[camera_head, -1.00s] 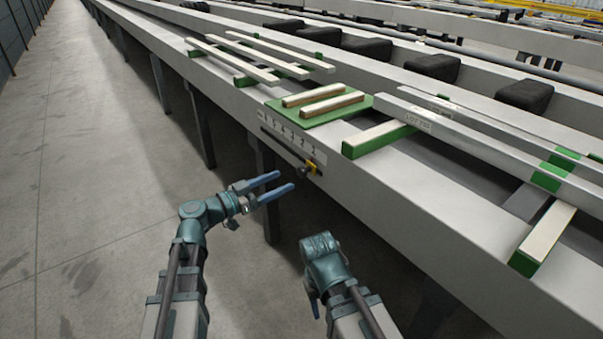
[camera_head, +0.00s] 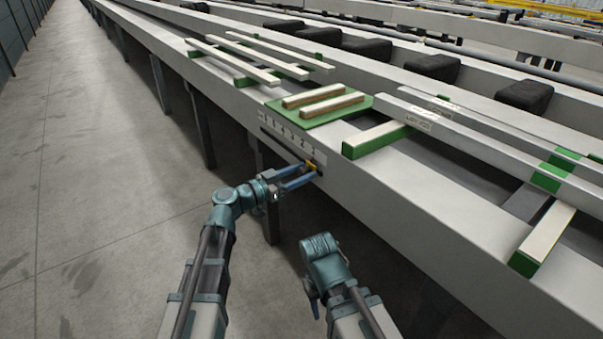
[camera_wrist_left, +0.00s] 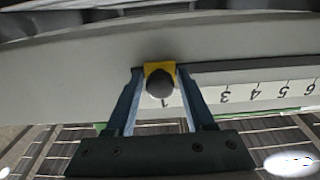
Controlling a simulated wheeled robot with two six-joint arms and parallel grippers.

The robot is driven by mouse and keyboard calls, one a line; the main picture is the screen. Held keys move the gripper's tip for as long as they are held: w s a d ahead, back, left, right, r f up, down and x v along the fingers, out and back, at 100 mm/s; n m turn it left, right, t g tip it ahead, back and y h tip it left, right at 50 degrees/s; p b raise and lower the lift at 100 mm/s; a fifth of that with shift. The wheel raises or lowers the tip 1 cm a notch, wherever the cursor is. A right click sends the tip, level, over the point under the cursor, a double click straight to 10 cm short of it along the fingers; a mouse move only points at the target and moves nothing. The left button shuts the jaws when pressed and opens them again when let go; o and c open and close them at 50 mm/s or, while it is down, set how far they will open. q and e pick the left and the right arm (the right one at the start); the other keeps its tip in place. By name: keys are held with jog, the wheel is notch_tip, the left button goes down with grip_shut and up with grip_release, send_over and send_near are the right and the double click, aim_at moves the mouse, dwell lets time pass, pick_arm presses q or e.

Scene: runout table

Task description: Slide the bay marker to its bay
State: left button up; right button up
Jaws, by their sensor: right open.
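The bay marker, a yellow plate with a dark round knob (camera_wrist_left: 159,84), sits at the slot end by the 1. The numbered scale (camera_head: 289,137) runs along the table's side face; in the wrist view (camera_wrist_left: 240,94) 3 to 6 show to the right, and the 2 is hidden behind a finger. My left gripper (camera_head: 309,171) has its blue fingers apart, one on each side of the knob; I cannot tell whether they touch it. My right gripper (camera_head: 314,300) hangs low, away from the table, its fingers partly hidden.
A green board (camera_head: 347,109) with two wooden strips lies on the table above the scale. Long pale bars (camera_head: 236,60) and grey metal profiles (camera_head: 450,130) rest on the table (camera_head: 400,205). The floor (camera_head: 100,200) left of it is clear.

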pick_arm(q)
grip_shut()
dwell(1.1)
